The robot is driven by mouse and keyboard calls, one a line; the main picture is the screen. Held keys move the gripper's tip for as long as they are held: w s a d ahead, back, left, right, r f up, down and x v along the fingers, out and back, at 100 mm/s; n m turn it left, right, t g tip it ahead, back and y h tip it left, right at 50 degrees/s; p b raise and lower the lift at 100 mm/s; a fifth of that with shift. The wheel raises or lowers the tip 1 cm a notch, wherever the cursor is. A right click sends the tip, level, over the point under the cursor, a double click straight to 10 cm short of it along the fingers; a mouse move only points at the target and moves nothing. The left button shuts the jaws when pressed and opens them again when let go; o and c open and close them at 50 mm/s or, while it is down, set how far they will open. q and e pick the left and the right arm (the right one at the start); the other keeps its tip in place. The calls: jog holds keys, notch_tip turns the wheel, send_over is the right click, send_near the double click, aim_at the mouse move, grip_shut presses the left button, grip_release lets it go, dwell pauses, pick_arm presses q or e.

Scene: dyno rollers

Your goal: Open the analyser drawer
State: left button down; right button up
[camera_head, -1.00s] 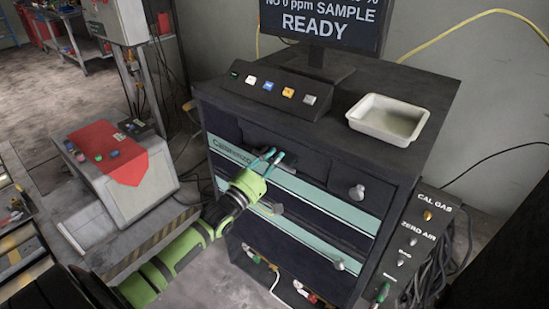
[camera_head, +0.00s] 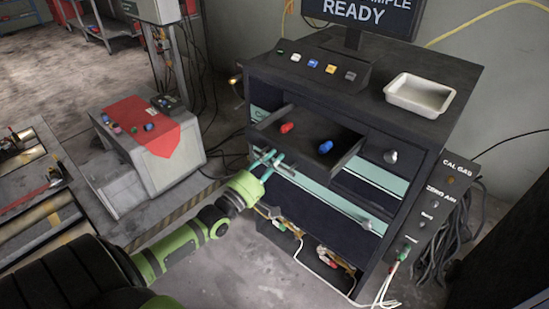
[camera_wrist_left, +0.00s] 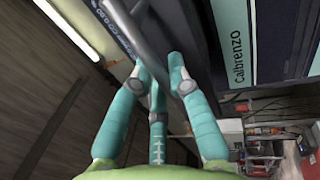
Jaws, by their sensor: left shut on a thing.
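The analyser cabinet (camera_head: 322,206) is dark with pale teal stripes. Its upper left drawer (camera_head: 345,160) is pulled out. A red object (camera_head: 287,127) and a blue object (camera_head: 325,147) lie inside it. My left gripper (camera_head: 268,158), with teal fingers on a green wrist, is at the drawer's front. In the left wrist view, my left gripper (camera_wrist_left: 160,72) has its fingers around a grey bar handle (camera_wrist_left: 138,38) and is shut on it. My right gripper is not in view.
A white tray (camera_head: 419,94) and a button panel (camera_head: 316,68) sit on the cabinet top. A grey box with a red cloth (camera_head: 163,137) stands at left. A gas panel (camera_head: 437,205) with cables stands at right. Floor is clear before the cabinet.

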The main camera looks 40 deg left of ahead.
pick_arm(q)
jog(key=shift+s, duration=0.25)
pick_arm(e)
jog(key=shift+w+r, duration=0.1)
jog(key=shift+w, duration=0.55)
pick_arm(q)
jog(key=c, duration=1.4)
grip_release()
jog(key=shift+c, duration=0.2)
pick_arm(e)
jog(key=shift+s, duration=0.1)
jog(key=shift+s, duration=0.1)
pick_arm(q)
jog(key=v, duration=1.2)
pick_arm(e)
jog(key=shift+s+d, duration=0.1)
pick_arm(q)
jog(key=shift+a, duration=0.1)
